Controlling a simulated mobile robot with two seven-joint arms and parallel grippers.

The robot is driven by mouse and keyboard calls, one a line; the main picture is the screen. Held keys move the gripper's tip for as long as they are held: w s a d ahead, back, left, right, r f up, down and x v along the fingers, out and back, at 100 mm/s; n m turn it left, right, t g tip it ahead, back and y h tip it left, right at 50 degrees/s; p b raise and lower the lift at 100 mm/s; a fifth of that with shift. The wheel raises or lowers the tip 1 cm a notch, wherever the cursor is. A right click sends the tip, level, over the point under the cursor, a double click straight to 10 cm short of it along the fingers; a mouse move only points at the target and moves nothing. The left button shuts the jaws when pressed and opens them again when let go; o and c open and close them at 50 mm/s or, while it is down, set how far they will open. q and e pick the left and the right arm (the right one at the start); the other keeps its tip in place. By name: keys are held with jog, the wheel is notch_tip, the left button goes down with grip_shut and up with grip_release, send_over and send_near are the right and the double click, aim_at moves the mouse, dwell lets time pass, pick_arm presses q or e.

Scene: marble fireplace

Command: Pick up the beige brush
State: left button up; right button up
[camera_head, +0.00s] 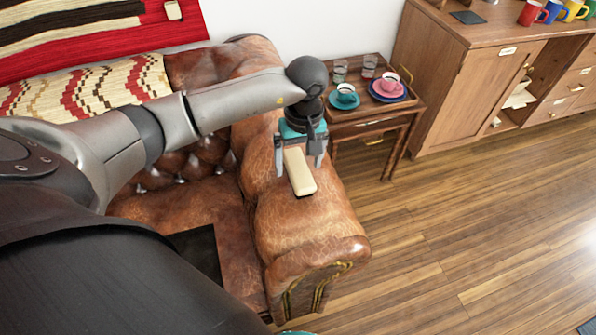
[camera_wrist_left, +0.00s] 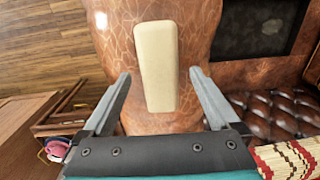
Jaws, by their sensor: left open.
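The beige brush (camera_head: 298,172) lies on the rounded brown leather sofa arm (camera_head: 308,226), its long side running along the arm. In the left wrist view the brush (camera_wrist_left: 158,65) stands upright in the picture, with its lower end between the fingers. My left gripper (camera_head: 299,170) is open above the far end of the brush, one finger on each side of it. In the wrist view both fingers (camera_wrist_left: 164,78) are apart from the brush, with a gap on each side. The underside of the brush is hidden.
A wooden cabinet (camera_head: 455,95) with mugs is at the right. A dark flat item (camera_head: 198,254) lies on the seat.

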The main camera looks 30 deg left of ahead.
pick_arm(q)
notch_tip(320, 180, down, 2)
jog(key=shift+f, duration=0.1)
jog(key=shift+a, duration=0.1)
grip_shut()
dwell(0.7)
